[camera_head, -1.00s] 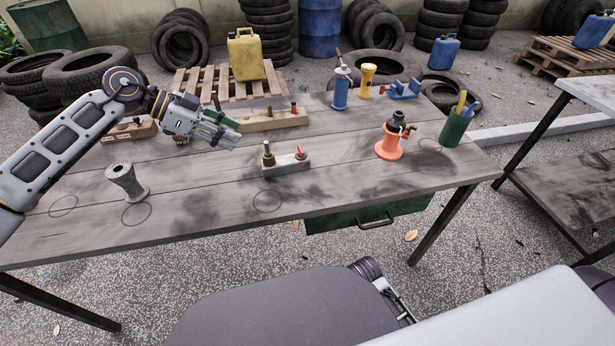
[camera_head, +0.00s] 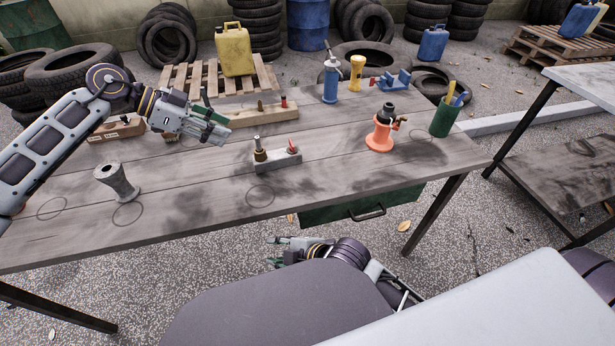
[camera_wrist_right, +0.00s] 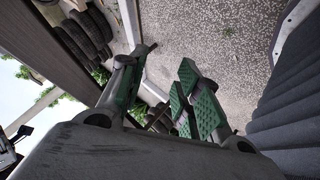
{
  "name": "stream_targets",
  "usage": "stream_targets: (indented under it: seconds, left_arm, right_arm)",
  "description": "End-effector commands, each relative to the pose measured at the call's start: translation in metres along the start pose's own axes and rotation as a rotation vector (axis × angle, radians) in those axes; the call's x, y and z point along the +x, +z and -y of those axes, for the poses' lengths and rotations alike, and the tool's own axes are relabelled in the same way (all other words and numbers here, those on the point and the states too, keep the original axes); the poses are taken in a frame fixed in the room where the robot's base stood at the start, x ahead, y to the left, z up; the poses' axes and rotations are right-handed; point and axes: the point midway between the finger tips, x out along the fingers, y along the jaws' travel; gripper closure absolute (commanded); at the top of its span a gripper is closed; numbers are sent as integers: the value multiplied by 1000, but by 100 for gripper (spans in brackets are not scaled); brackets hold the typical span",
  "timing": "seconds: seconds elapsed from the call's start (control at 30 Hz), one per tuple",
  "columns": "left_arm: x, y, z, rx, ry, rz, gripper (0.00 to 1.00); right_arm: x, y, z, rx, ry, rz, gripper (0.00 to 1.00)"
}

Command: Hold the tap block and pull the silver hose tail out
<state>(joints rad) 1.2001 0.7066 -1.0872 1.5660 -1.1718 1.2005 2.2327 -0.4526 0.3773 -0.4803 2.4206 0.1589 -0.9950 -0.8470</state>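The tap block (camera_head: 286,162) is a small grey block standing on the wooden table, with a red tap handle at its right end. A brass fitting stands upright at its left end, and a thin silvery hose tail (camera_head: 257,142) rises from its top. My left gripper (camera_head: 226,131) is above the table, left of and behind the block, apart from it; its fingers look parted and empty. My right gripper (camera_head: 274,252) is low in front of the table's front edge, below the tabletop. The right wrist view shows its green-padded fingers (camera_wrist_right: 163,72) apart with nothing between them.
A grey spool (camera_head: 117,181) stands at the table's left. An orange stand (camera_head: 381,136), a green pen cup (camera_head: 445,119) and a blue bottle (camera_head: 331,84) stand to the right. A wooden rail (camera_head: 255,115) lies behind. A green drawer (camera_head: 325,211) hangs under the front edge.

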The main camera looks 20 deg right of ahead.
Motion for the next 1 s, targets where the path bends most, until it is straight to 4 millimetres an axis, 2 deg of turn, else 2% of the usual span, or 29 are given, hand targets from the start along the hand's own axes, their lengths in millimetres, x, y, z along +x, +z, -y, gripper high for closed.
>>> stream_targets:
  seconds: [0.1,0.2,0.43,0.73,1.0]
  left_arm:
    - [0,0,0,0,0,0,64]
    - [0,0,0,0,0,0,64]
    - [0,0,0,0,0,0,64]
    - [0,0,0,0,0,0,64]
    - [0,0,0,0,0,0,64]
  right_arm:
    - [-8,-33,-17,-166,65,-81,67]
    - [-15,-56,-33,-293,135,-128,67]
    - [-36,-95,-80,-565,350,-171,67]
    - [-60,-117,-132,-838,595,-108,67]
    - [-73,-115,-161,-1067,734,30,67]
